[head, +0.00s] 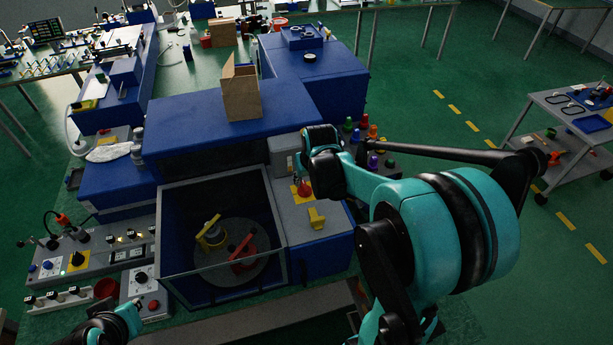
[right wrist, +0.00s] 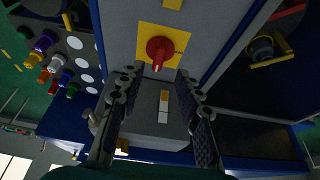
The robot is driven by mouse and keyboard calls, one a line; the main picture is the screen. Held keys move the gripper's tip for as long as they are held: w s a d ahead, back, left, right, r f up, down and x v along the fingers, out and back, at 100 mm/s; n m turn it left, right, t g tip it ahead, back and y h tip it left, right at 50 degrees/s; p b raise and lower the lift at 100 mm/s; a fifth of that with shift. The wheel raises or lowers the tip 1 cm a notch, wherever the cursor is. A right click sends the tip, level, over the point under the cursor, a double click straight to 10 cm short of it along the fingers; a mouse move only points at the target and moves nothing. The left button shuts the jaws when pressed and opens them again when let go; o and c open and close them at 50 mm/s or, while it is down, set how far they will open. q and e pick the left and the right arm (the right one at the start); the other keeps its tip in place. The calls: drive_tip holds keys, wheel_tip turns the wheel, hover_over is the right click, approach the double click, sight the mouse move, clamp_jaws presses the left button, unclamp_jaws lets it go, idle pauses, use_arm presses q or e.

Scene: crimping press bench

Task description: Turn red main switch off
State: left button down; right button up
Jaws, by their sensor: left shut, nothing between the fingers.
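The red main switch (head: 304,188) is a red rotary knob on a yellow plate, on the grey panel right of the press's open well. It shows clearly in the right wrist view (right wrist: 160,49), with its handle pointing down in that picture. My right gripper (right wrist: 158,84) is open, its two fingers apart and empty. The knob lies just beyond and between the fingertips, with no contact visible. In the head view my right wrist hangs over the switch and hides the fingers. My left gripper (head: 108,329) is at the lower left edge, partly cut off, shut and empty.
A yellow part (head: 317,217) stands on the grey panel near the switch. The framed well holds a yellow handle (head: 210,232) and a red handle (head: 243,251). Coloured knobs (head: 366,131) stand right of the panel.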

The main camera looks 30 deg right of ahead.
sight(305, 186)
drive_tip(key=x, duration=0.6)
drive_tip(key=shift+w+f+b, duration=0.1)
drive_tip(key=shift+b, duration=0.3)
clamp_jaws()
